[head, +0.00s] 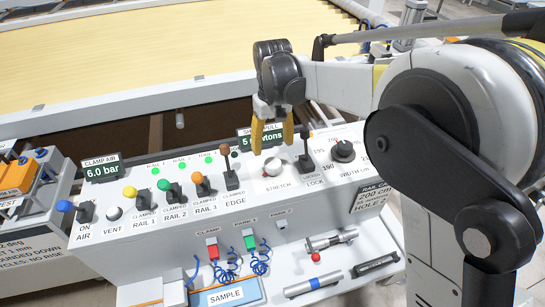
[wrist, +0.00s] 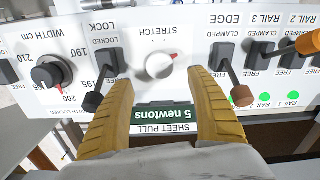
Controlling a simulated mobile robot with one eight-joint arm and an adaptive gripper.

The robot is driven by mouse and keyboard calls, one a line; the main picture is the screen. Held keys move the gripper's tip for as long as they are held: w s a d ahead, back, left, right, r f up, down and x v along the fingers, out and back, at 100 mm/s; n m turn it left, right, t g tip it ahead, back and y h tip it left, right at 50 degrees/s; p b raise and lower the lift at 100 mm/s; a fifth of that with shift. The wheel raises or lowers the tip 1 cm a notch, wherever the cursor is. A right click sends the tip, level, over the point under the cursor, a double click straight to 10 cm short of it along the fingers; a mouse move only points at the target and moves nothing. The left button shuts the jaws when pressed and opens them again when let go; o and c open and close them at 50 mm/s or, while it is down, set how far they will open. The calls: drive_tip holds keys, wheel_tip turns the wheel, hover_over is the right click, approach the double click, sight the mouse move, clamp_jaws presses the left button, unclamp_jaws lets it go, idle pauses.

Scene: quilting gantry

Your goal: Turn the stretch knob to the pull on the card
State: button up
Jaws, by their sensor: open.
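The stretch knob (head: 272,167) is a white round knob on the sloped panel, above the word STRETCH. In the wrist view the knob (wrist: 158,66) shows upside down with its red mark toward the upper right. My gripper (head: 272,144) has its two yellow fingers apart and empty, just above and behind the knob. In the wrist view the gripper (wrist: 164,78) has a fingertip to either side below the knob, not closed on it. The sheet pull display (wrist: 165,114) reads 5 newtons.
The lock lever (head: 306,150) stands right of the knob, and the edge lever (head: 231,178) left. The width knob (head: 343,150) is further right. Several coloured rail levers fill the panel's left. A sample pad (head: 226,294) and tools lie on the lower shelf.

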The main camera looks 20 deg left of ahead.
sight(273, 162)
drive_tip(key=shift+r, duration=1.5)
drive_tip(key=s+d+r+m+t+y, duration=0.1)
drive_tip(key=s+d+r+m+t, duration=0.2)
drive_tip(key=d, duration=0.7)
drive_tip(key=s+d+r+m, duration=0.1)
drive_tip(key=s+d+r, duration=0.3)
drive_tip(key=d, duration=0.6)
drive_tip(key=s+d+f+m+t+h, duration=0.1)
drive_tip(key=s+d+f+m+t, duration=0.2)
drive_tip(key=s+d, duration=1)
drive_tip(key=shift+d+m+t, duration=0.4)
drive_tip(key=shift+d+t, duration=0.2)
drive_tip(key=shift+d, duration=0.2)
drive_tip(key=shift+s, duration=0.1)
